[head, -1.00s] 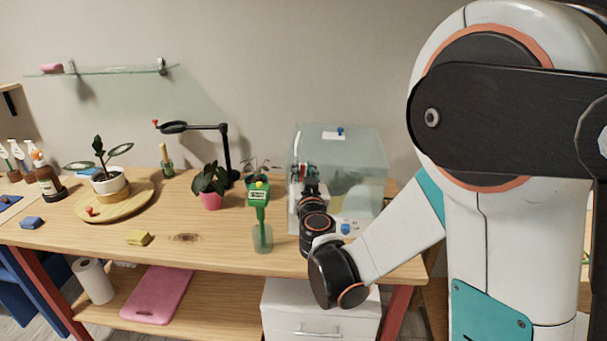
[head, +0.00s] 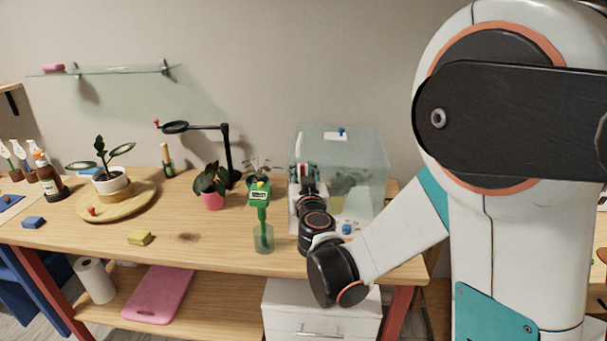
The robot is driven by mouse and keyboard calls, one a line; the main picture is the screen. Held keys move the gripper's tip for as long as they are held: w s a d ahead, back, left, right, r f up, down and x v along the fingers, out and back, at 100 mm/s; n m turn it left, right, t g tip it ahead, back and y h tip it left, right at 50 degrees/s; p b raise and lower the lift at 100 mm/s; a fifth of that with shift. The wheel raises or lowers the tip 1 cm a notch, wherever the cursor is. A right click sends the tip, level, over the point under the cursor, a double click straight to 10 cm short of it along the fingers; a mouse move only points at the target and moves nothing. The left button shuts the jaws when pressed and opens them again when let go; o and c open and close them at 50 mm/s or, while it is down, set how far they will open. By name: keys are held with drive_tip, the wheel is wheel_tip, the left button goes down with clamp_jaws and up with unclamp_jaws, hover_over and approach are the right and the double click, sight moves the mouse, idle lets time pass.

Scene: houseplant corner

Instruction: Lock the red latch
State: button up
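A clear glass case (head: 362,160) stands at the right end of the wooden table. A small red part, likely the red latch (head: 306,170), shows at the left side of its front. My gripper (head: 304,178) is at this spot, seen from behind and small. It is in front of or against the red part; I cannot tell whether they touch. My own wrist and arm hide much of the case's lower front. The opening between the fingers is too small and covered to make out, and so is the latch's position.
A green moisture meter in a glass (head: 263,238) stands just left of my wrist. A pink pot (head: 213,200) and a black magnifier lamp (head: 228,155) stand further left. A blue knob (head: 346,229) is right of my wrist. The table's front middle is mostly clear.

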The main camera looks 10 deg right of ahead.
drive_tip(key=shift+s, duration=0.1)
drive_tip(key=s+a, duration=0.1)
drive_tip(key=s, duration=1)
drive_tip(key=shift+s+a, duration=0.2)
drive_tip(key=shift+s, duration=0.2)
drive_tip(key=shift+r, duration=0.1)
drive_tip(key=s+d+f+m+g+h, duration=0.1)
drive_tip(key=s+d+m+g+h, duration=0.1)
drive_tip(key=s+d+g, duration=0.6)
drive_tip(key=s+a+f+n+g+y, duration=0.1)
drive_tip(key=s+y, duration=0.1)
drive_tip(key=s, duration=0.5)
drive_tip(key=s+a+f+n+g+y, duration=0.1)
drive_tip(key=s+f+n+y, duration=0.1)
drive_tip(key=s, duration=0.5)
drive_tip(key=shift+s+a, duration=0.2)
drive_tip(key=shift+a, duration=0.15)
